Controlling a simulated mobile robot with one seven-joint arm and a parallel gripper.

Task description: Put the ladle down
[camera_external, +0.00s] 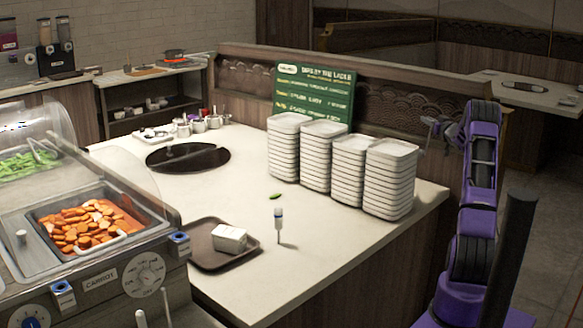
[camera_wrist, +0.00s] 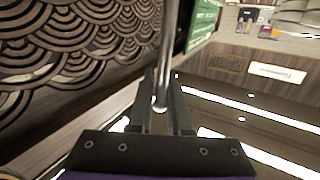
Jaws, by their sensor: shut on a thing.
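My gripper (camera_external: 432,124) is raised near the wooden partition, to the right of the plate stacks in the external view. In the wrist view my gripper (camera_wrist: 162,100) is shut on a thin metal rod, the ladle's handle (camera_wrist: 168,45). The handle runs from between the fingers up out of the top of the picture. The ladle's bowl is not in the wrist view, and the ladle is too small to make out clearly in the external view.
Several stacks of white dishes (camera_external: 388,180) stand on the white counter (camera_external: 330,235) before a green sign (camera_external: 314,95). A round black well (camera_external: 205,158) and metal pots (camera_external: 198,125) are farther back. The counter's front right is clear.

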